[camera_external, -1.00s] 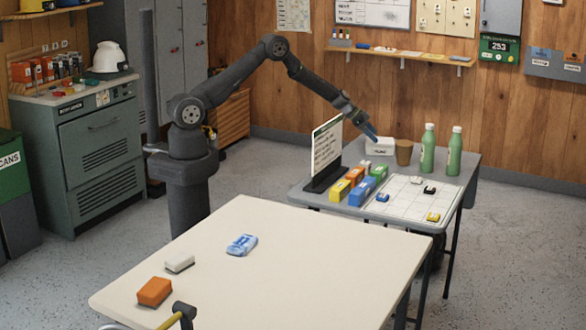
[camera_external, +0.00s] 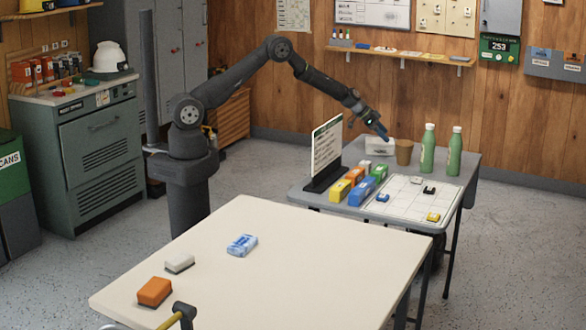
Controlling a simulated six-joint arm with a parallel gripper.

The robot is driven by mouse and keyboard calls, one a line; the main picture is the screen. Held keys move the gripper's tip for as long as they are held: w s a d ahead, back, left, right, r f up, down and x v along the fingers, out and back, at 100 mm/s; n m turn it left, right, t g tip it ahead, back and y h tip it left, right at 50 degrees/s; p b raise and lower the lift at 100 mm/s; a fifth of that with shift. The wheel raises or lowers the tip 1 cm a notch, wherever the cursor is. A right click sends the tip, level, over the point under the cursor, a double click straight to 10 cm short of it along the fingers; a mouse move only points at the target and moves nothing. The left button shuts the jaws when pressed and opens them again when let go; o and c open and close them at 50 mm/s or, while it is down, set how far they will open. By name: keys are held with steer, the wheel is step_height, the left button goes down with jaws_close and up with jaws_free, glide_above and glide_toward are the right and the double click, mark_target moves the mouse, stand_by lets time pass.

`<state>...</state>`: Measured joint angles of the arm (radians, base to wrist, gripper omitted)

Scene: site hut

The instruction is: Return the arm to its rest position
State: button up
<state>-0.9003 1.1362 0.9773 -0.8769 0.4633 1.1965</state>
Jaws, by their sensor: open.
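My gripper (camera_external: 382,132) is at the end of my outstretched arm, above the back of the grey side table (camera_external: 462,180). It is open, and I see nothing held in it. It hangs in front of a white box (camera_external: 379,146), just left of a brown cup (camera_external: 404,152), and covers part of the box. Whether the fingers touch anything below is too small to tell, but they appear to be in the air.
Two green bottles (camera_external: 428,149) stand right of the cup. A dark-based sign (camera_external: 326,150), several coloured boxes (camera_external: 340,190) and a white grid sheet (camera_external: 411,197) are on the side table. The cream table (camera_external: 310,260) in front is mostly clear.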

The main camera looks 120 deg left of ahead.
steer(key=w+d+r, duration=0.2)
steer(key=d+r, duration=0.5)
steer(key=r, duration=0.3)
steer(key=w+d+m+h, duration=0.1)
steer(key=w+d+m, duration=0.1)
steer(key=w+d, duration=0.3)
steer(key=w+d+m+h, duration=0.2)
steer(key=w+d, duration=0.3)
steer(key=d, duration=0.9)
steer(key=w+d+f+m+h, duration=0.1)
steer(key=w+d, duration=0.4)
steer(key=d, duration=0.5)
steer(key=shift+w+m+h, duration=0.2)
steer(key=shift+m+h, duration=0.2)
steer(key=shift+m, duration=0.2)
steer(key=shift+f, duration=0.1)
